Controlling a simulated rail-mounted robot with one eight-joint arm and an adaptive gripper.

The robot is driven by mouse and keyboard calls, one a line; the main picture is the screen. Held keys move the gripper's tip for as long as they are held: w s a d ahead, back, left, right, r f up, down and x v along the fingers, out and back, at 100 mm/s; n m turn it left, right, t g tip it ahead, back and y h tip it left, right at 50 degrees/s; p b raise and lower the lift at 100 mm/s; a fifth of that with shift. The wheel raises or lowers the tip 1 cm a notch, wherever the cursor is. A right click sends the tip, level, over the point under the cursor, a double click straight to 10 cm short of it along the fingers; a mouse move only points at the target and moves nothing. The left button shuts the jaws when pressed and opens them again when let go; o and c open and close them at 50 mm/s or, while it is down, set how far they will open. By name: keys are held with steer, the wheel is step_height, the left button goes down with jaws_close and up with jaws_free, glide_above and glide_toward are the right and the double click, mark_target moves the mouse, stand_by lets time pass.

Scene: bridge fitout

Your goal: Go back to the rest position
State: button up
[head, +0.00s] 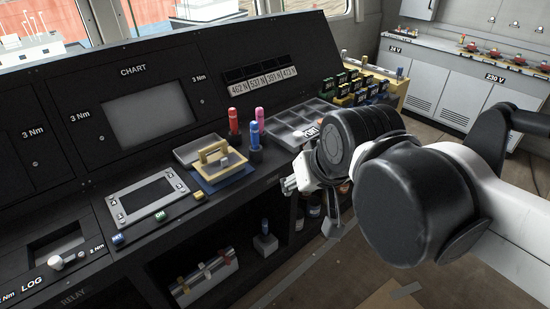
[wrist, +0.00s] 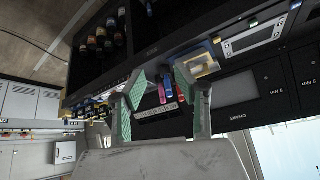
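My gripper shows in the wrist view (wrist: 160,76) with its two green-padded fingers spread apart and nothing between them. In the head view my gripper (head: 312,203) hangs at the end of my arm, right of the console's front edge, partly hidden by my wrist. It is apart from the console (head: 180,237) and holds nothing that I can see.
On the console are a yellow-handled piece on a blue pad (head: 215,162), a grey frame (head: 146,197), red (head: 234,121) and pink (head: 259,117) upright pieces, and a compartment tray (head: 287,121). Shelves below hold parts. Floor (head: 340,275) is mostly clear in front.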

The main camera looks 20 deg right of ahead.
steer(key=shift+s+d+f+n, duration=0.2)
steer(key=shift+s+f+n, duration=0.2)
steer(key=shift+s+f, duration=0.6)
steer(key=shift+s+r, duration=0.1)
stand_by(0.6)
